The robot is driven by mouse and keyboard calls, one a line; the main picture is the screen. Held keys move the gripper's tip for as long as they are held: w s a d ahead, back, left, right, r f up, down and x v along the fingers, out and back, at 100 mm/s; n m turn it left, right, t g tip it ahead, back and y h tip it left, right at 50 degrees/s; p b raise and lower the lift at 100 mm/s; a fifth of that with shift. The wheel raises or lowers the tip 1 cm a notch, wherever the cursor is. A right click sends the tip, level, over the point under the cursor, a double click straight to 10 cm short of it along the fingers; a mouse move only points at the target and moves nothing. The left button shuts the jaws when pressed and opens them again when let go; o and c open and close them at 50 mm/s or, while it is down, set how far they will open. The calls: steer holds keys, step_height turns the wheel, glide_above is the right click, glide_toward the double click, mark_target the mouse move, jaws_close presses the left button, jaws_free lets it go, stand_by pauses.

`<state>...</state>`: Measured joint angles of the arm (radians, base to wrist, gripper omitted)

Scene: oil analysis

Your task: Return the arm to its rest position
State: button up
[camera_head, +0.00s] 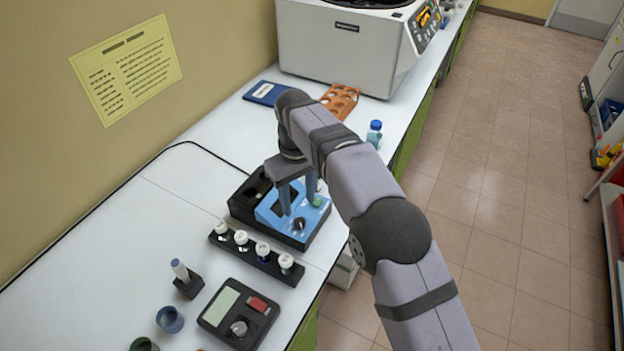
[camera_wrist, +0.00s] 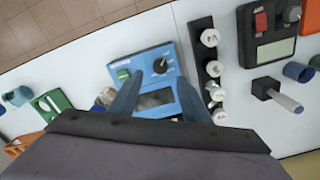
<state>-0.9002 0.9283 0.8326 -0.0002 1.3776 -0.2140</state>
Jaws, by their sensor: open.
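My gripper (camera_head: 299,198) is above the blue-and-black instrument (camera_head: 262,216) on the white bench, with its two fingers pointing down and apart. Nothing shows between the fingers. In the wrist view, my gripper (camera_wrist: 156,92) has its fingers spread over the blue instrument face (camera_wrist: 148,66), on both sides of its dark screen. A black knob and a green button show on that face. I cannot tell whether the fingertips touch it. My arm reaches in from the lower right and hides part of the bench.
A black rack (camera_head: 256,258) of white-capped vials stands close in front of the instrument. Nearer are a dark meter (camera_head: 238,313), a pen-like tool (camera_head: 184,276) in a stand, and small cups. A blue-capped bottle (camera_head: 374,134), an orange rack (camera_head: 340,100) and a large white machine (camera_head: 345,45) stand behind.

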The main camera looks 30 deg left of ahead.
steer(key=w+d+r+m, duration=0.1)
steer(key=w+d+m, duration=0.15)
steer(key=d, duration=1.05)
steer(key=w+d+r+m, duration=0.1)
steer(key=d+m, duration=0.3)
steer(key=d, duration=0.8)
steer(key=s+d+f+m, duration=0.2)
steer(key=s+d+m, duration=0.1)
steer(key=s+d, duration=0.5)
steer(key=s+d+f+m, duration=0.3)
steer(key=s+d, duration=0.5)
steer(key=d, duration=0.3)
steer(key=shift+s+d+f, duration=0.15)
steer(key=shift+s, duration=0.1)
